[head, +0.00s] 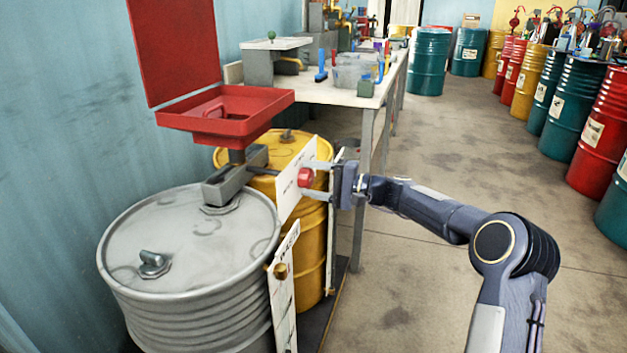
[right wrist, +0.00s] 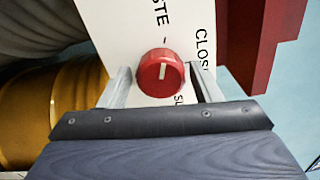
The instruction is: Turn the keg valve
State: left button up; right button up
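A red round knob (head: 305,177) sits on a white lettered plate (head: 290,200) beside the grey keg's top. My right gripper (head: 312,179) reaches it from the right, with one finger above the knob and one below. In the right wrist view the red knob (right wrist: 161,72) lies between the two fingertips (right wrist: 163,85), with a gap on each side. The gripper is open. A white line on the knob points toward a dash on the plate. Part of the lettering, "STE" and "CLOS", shows there. My left gripper is not in view.
A grey keg (head: 185,240) and a yellow barrel (head: 312,250) stand by the wall. A red open tray (head: 225,112) with a raised lid is above them. A cluttered workbench (head: 330,95) stands behind. The floor to the right is clear, with several barrels farther back.

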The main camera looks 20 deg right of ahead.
jog(key=shift+o, duration=0.8)
jog(key=shift+s+d+r, duration=0.1)
jog(key=shift+d, duration=0.15)
jog(key=p+v, duration=0.1)
jog(key=v, duration=0.6)
jog(key=shift+s+d, duration=0.1)
